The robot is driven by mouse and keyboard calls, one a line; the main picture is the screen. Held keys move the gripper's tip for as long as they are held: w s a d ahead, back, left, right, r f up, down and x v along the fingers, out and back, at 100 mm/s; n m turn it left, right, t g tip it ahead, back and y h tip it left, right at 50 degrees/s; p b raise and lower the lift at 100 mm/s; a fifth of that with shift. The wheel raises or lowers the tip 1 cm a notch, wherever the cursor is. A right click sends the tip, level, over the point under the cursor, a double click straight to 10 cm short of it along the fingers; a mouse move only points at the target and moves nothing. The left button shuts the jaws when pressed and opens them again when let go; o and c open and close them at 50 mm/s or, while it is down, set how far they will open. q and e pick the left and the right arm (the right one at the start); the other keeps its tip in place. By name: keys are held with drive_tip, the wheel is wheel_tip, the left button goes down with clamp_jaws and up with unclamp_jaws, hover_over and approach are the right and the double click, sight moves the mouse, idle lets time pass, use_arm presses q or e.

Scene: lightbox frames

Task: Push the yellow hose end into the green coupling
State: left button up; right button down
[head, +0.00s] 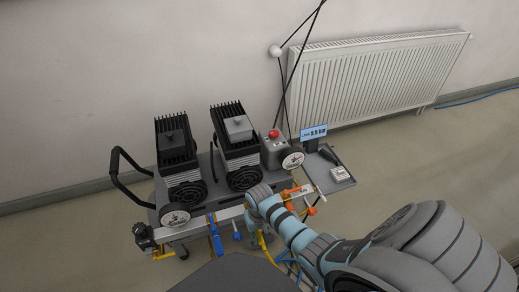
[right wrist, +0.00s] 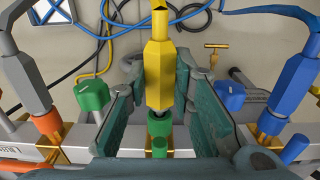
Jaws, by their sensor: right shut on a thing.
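In the right wrist view the yellow hose end (right wrist: 158,75) is a hexagonal yellow fitting standing between the fingers of my right gripper (right wrist: 158,85). The gripper is shut on it. The green coupling (right wrist: 159,140) sits on the grey manifold bar directly below the hose end, roughly in line with it. A dark ring shows at the mouth between them; I cannot tell how deep the tip sits. In the head view my right arm reaches in from the lower right to the bar and hides the coupling. My left gripper is not in view.
On the manifold bar (head: 230,213), a grey hose fitting (right wrist: 25,75) stands left of the gripper and a blue one (right wrist: 292,85) right. A green knob (right wrist: 92,95) and a blue knob (right wrist: 230,96) are close beside the fingers. Two compressors (head: 238,150) stand behind the bar.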

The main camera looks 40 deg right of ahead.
sight(259, 232)
drive_tip(key=shift+w+d+b, duration=0.15)
drive_tip(key=shift+w+b, duration=0.15)
drive_tip(key=shift+w, duration=0.2)
idle(0.3)
drive_tip(key=c, duration=1.3)
unclamp_jaws()
wheel_tip(259, 232, up, 12)
drive_tip(key=shift+f, duration=0.1)
